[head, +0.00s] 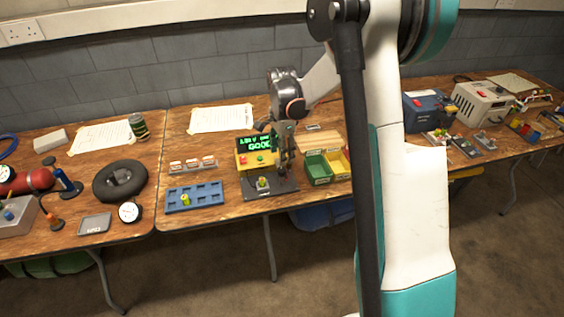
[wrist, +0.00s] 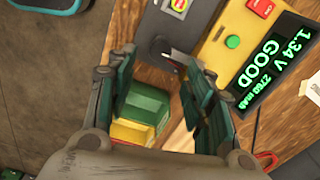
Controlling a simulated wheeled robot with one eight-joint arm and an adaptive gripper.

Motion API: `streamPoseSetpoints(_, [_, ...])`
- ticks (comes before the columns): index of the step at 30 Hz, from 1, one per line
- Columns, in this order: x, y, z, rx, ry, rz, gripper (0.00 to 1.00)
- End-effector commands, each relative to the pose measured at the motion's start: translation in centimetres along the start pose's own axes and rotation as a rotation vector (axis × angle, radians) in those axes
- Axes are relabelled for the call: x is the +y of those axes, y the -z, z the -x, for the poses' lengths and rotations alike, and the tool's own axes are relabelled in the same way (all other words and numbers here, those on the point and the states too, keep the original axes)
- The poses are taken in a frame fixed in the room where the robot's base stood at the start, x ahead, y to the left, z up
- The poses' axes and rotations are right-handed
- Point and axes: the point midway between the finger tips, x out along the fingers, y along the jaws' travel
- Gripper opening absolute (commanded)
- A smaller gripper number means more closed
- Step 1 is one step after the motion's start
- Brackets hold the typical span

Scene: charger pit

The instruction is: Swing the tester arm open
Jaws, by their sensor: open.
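The tester is a yellow box (head: 246,161) with a black base plate (head: 284,186); its screen (wrist: 270,60) reads 1.34 V and GOOD in green. A dark pivot with a grey pointed lever (wrist: 178,57), apparently the tester arm, is on the plate beside the cell. My gripper (wrist: 160,62) is open, its fingers on either side of the pivot area. I cannot tell whether they touch the lever. In the head view my gripper (head: 284,155) partly hides the tester's right side.
A green bin (head: 318,170) and a yellow bin (head: 341,164) stand just right of the tester. A blue tray (head: 207,198) with one cell lies to its left. Small labelled blocks (head: 193,164) stand behind the tray. The table's front edge is close.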

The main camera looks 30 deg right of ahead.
Motion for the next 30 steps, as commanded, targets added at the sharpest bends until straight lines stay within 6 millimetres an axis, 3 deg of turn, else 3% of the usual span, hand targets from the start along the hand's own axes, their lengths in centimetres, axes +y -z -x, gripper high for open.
streamPoseSetpoints(3, [0.0, 0.0, 2.3, 0.000, 0.000, 0.000, 0.48])
streamPoseSetpoints(9, [0.0, 0.0, 4.4, 0.000, 0.000, 0.000, 0.48])
streamPoseSetpoints(30, [0.3, -0.3, 5.5, 0.001, 0.008, 0.020, 0.48])
